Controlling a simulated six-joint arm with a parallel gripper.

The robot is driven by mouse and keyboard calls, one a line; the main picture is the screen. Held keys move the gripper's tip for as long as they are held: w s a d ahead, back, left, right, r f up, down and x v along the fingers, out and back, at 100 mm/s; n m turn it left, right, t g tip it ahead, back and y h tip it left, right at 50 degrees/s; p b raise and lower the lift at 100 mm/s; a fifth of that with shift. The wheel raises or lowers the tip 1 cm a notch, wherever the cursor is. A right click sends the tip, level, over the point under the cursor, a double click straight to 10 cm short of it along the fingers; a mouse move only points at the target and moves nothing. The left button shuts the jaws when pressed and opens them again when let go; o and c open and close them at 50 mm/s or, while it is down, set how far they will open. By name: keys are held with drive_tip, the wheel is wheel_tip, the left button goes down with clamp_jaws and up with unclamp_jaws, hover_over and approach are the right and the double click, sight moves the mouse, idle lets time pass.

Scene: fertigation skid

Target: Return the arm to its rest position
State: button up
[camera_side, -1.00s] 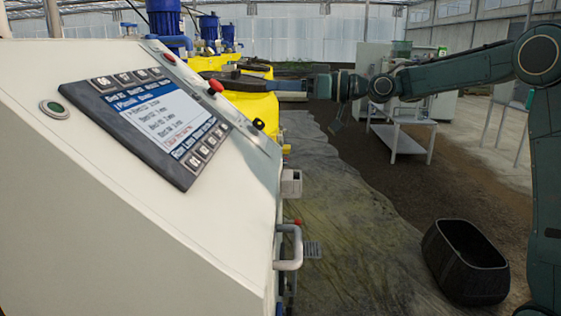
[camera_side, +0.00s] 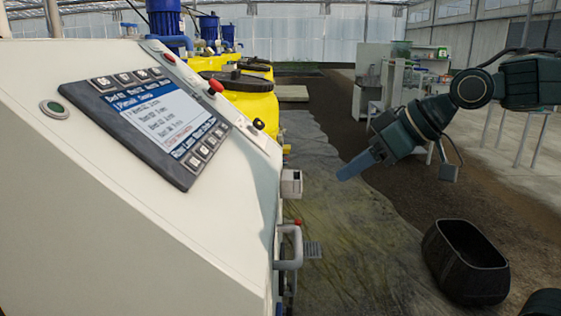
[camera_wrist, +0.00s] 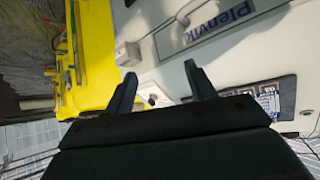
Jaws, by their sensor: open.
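My gripper (camera_side: 357,164) hangs in the air to the right of the control cabinet (camera_side: 90,230), above the ground sheet, with its fingers pointing down and left. In the wrist view my gripper (camera_wrist: 160,88) shows two dark fingers spread apart with nothing between them. The cabinet (camera_wrist: 240,55) and a yellow tank (camera_wrist: 98,50) lie beyond the fingers, turned in that view. My gripper touches nothing that I can see.
Yellow tanks (camera_side: 252,103) with dark lids and blue motors stand behind the cabinet. A black open tub (camera_side: 466,262) sits on the ground below my arm. A bench with equipment (camera_side: 385,75) stands at the back. Pipe handles (camera_side: 292,245) stick out from the cabinet's right side.

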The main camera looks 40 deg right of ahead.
drive_tip(key=s+d+f+m+g+h, duration=0.1)
drive_tip(key=s+d+f, duration=0.1)
drive_tip(key=s+f, duration=0.2)
drive_tip(key=s+d+f+m+g+h, duration=0.1)
drive_tip(key=s+f+g, duration=0.1)
drive_tip(key=s, duration=0.9)
drive_tip(key=shift+d+f+m+h, duration=0.4)
drive_tip(key=shift+f, duration=0.45)
